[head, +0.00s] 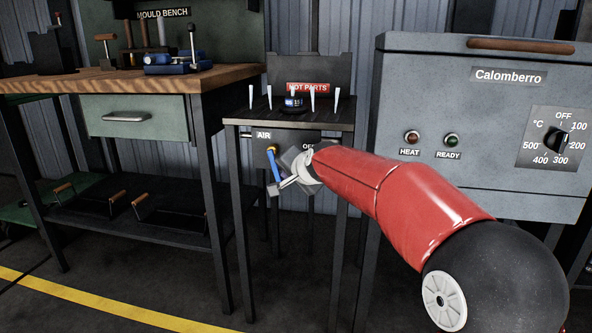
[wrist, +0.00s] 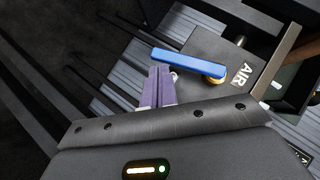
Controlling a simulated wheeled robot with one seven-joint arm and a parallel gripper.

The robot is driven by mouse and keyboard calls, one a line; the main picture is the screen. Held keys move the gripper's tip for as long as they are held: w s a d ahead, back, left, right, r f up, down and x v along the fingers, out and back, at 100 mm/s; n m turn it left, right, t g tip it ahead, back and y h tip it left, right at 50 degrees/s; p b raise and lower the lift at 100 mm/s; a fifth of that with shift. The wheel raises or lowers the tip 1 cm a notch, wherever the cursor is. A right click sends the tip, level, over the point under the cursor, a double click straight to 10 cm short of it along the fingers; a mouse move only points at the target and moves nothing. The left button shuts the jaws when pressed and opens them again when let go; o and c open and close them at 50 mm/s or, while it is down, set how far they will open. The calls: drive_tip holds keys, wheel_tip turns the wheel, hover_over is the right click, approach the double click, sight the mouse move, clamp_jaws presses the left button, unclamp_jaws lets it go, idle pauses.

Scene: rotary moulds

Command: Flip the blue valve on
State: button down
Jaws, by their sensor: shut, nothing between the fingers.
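The blue valve handle (head: 273,164) hangs roughly downward, slightly tilted, from a brass pivot on the dark panel marked AIR under the small stand's top. In the wrist view the blue handle (wrist: 187,62) runs across from its brass pivot, in front of the panel. My gripper (head: 275,189) is beside the handle's lower end. In the wrist view my gripper (wrist: 160,72) has its fingers together, empty, with the tips close to the handle's side. I cannot tell whether they touch it. My wrist partly hides the panel and a label beginning "OF".
The small stand (head: 290,117) holds several white upright pegs and a NOT PARTS sign (head: 308,88). A wooden-topped mould bench (head: 120,82) stands to the left. A grey Calomberro oven (head: 470,80) with a dial stands to the right. Floor in front of the bench is open.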

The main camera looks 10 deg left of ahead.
drive_tip(key=shift+a+f, duration=0.55)
drive_tip(key=shift+a, duration=0.1)
drive_tip(key=shift+a+f+p, duration=0.1)
drive_tip(key=shift+a+p, duration=0.05)
drive_tip(key=shift+p, duration=0.15)
